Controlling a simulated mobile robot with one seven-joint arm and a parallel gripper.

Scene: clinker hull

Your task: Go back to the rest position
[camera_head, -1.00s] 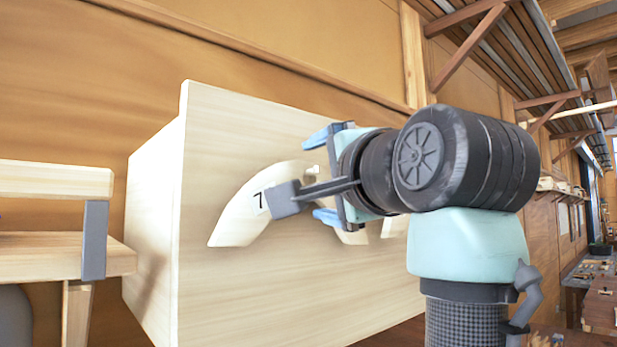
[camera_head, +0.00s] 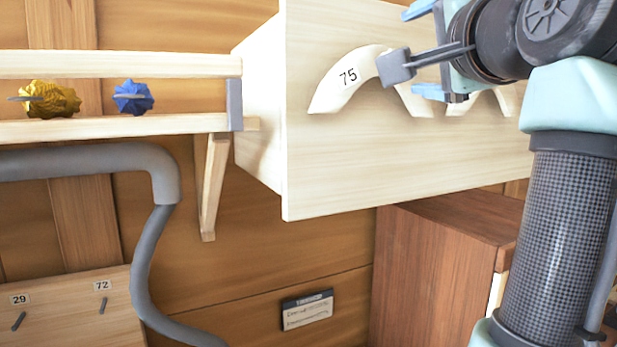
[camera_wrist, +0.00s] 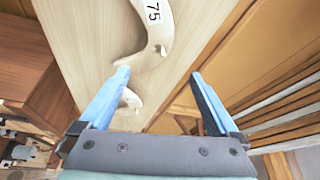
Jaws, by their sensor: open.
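My gripper (camera_head: 425,50) is at the upper right of the head view, in front of a pale wooden panel (camera_head: 400,165) with curved pale pieces on its face. Its blue fingers are apart and nothing shows between them. The curved piece marked 75 (camera_head: 345,78) is just left of my gripper. In the wrist view the open fingers (camera_wrist: 160,95) point toward the panel, and the piece marked 75 (camera_wrist: 153,30) lies beyond them near the top. Whether a finger touches the panel cannot be told.
A wooden shelf (camera_head: 100,128) at left holds a yellow ridged object (camera_head: 50,99) and a blue one (camera_head: 133,97). A grey pipe (camera_head: 150,230) bends below it. A board with tags 29 and 72 (camera_head: 70,315) is at lower left. A brown cabinet (camera_head: 430,270) stands under the panel.

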